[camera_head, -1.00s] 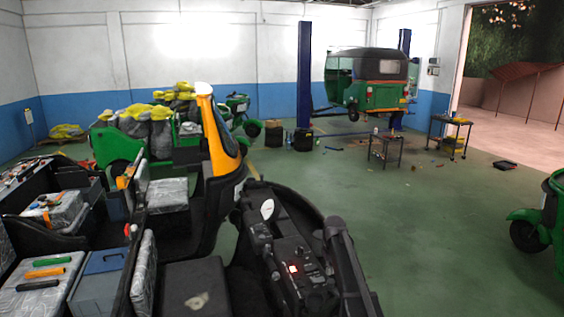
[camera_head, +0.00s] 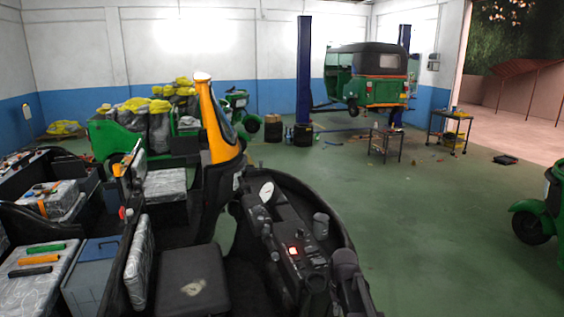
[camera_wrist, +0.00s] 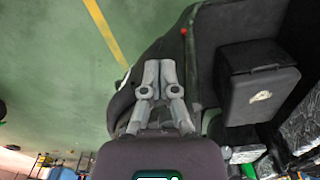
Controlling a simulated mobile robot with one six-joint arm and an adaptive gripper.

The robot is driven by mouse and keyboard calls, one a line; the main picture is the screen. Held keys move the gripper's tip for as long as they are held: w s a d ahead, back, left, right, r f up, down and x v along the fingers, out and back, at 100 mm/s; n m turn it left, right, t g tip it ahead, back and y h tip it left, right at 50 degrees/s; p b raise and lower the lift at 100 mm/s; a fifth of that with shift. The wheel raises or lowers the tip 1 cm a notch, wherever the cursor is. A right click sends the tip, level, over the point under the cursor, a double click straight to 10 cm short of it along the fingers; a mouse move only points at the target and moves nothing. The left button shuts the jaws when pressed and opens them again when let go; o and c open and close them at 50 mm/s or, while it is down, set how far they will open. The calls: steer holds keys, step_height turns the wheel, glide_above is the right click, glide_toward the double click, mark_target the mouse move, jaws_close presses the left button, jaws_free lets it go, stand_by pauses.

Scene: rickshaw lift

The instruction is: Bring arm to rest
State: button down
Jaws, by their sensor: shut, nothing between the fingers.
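My gripper (camera_wrist: 159,75) shows in the wrist view with its two grey fingers side by side and closed together, holding nothing. It is above a dark curved edge of the vehicle's bodywork, with green floor to the left. In the head view, dark arm-like parts (camera_head: 346,266) show at the lower right, beside the black dashboard; I cannot make out the fingers there.
A black seat (camera_head: 192,283) and tool benches are at left. A green rickshaw (camera_head: 371,80) is raised on blue posts (camera_head: 304,75). Another green vehicle (camera_head: 540,215) stands right.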

steer(key=s+f+m+b, duration=0.1)
steer(key=s+f+b, duration=0.4)
steer(key=s, duration=0.6)
steer(key=shift+s+f, duration=0.15)
steer(key=shift+f, duration=0.6)
